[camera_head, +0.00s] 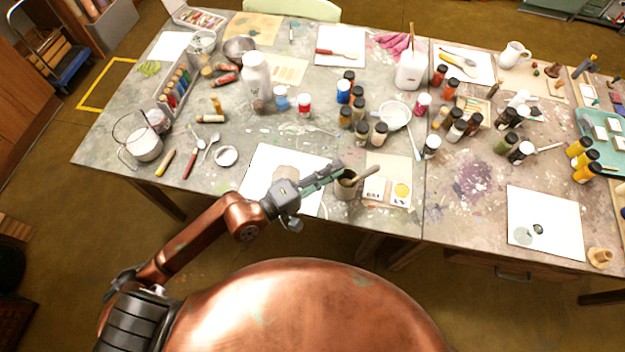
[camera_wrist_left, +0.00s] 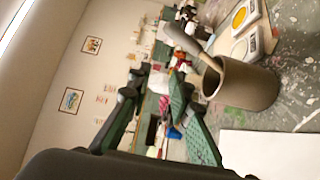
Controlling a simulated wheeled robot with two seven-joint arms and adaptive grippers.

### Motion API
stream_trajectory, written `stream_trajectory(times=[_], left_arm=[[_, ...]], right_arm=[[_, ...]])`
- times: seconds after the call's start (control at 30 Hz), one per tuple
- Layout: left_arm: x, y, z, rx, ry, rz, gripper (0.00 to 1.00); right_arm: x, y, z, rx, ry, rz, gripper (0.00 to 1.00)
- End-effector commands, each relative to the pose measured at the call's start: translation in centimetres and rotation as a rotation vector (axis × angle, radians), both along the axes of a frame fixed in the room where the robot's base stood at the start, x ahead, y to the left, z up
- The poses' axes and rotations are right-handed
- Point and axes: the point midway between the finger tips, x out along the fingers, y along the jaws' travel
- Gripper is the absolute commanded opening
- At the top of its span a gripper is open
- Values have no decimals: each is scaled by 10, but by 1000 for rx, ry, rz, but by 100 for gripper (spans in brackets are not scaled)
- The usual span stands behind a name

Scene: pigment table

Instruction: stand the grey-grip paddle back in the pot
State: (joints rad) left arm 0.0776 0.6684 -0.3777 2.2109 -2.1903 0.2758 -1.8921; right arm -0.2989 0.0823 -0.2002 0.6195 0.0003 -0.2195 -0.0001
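The pot (camera_head: 345,190) is a small grey-brown cup near the front edge of the table. It lies large at the right of the left wrist view (camera_wrist_left: 248,86). One paddle (camera_head: 362,175) is in the pot, tilted, its end sticking out over the rim. In the left wrist view its grip (camera_wrist_left: 184,40) looks greyish and thick. My left gripper (camera_head: 338,170) is beside the pot, at its left in the head view. Its green-padded fingers (camera_wrist_left: 158,85) are apart with nothing between them. The paddle's lower end is hidden inside the pot. My right gripper is not in view.
A white sheet (camera_head: 262,162) lies under and left of my left gripper. A card with colour swatches (camera_head: 388,190) lies right of the pot. Several paint bottles (camera_head: 362,131) stand behind it. A white dish (camera_head: 394,116) is farther back.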

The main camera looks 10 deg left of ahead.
Motion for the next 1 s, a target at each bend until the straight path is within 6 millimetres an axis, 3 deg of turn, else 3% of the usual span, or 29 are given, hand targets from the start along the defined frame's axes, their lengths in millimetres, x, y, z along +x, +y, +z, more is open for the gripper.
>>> stream_trajectory(times=[0.2, 0.5, 1.0], left_arm=[[-30, 30, -2, 8, 2, -1, 19], [-57, 57, -1, 3, 3, -1, 19], [-65, 65, 0, -1, 1, -1, 19]], right_arm=[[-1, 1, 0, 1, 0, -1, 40], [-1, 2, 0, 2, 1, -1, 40], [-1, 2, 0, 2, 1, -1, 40]])
